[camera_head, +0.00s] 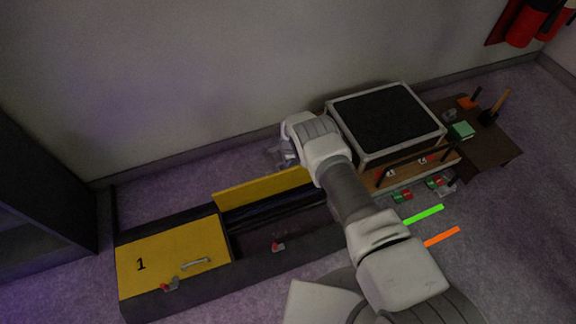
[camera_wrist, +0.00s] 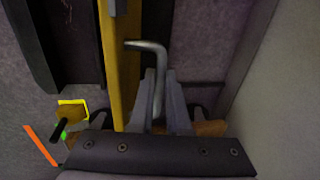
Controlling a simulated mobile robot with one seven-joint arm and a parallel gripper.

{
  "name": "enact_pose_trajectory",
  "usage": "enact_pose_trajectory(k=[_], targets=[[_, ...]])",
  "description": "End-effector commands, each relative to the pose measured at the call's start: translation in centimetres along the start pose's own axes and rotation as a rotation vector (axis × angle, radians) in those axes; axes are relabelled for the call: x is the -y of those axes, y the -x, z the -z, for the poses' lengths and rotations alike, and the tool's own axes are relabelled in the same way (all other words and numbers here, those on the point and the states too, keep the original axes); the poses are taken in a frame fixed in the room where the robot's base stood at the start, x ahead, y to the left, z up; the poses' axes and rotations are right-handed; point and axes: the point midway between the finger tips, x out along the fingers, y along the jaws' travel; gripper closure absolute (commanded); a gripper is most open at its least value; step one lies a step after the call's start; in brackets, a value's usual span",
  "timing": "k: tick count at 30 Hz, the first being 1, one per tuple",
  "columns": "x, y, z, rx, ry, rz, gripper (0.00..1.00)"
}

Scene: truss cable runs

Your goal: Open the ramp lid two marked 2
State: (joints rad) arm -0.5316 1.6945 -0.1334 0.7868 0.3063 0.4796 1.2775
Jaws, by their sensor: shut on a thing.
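The cable ramp's lid two (camera_head: 262,188) is a yellow panel standing tilted up from the ramp, with dark cables showing in the open channel beside it. Its 2 marking is not visible. In the wrist view the lid (camera_wrist: 118,75) appears almost edge-on, with a bent grey metal handle (camera_wrist: 150,45) on its right side. My gripper (camera_wrist: 161,75) is shut on that handle, with a finger on each side of the bar. In the head view my gripper (camera_head: 283,156) is partly hidden by my wrist, behind the raised lid near the wall.
Lid one (camera_head: 160,250), yellow and marked 1, lies closed at the left with a handle (camera_head: 196,263). A black-topped case (camera_head: 385,118) stands right of my arm. A brown table (camera_head: 495,150) holds small items. The wall is close behind.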

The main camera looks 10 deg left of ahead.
Motion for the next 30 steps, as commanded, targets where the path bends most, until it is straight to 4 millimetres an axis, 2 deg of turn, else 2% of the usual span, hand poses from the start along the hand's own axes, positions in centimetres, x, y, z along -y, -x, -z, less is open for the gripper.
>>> enact_pose_trajectory(k=[10,25,26,30], targets=[[1.3,-0.3,0.0,0.0,0.0,0.002,1.0],[1.4,-0.4,0.1,-0.001,0.0,0.001,1.0],[1.4,-0.4,0.1,-0.001,0.0,0.001,0.82],[1.3,-0.4,0.1,-0.001,0.0,0.0,0.57]])
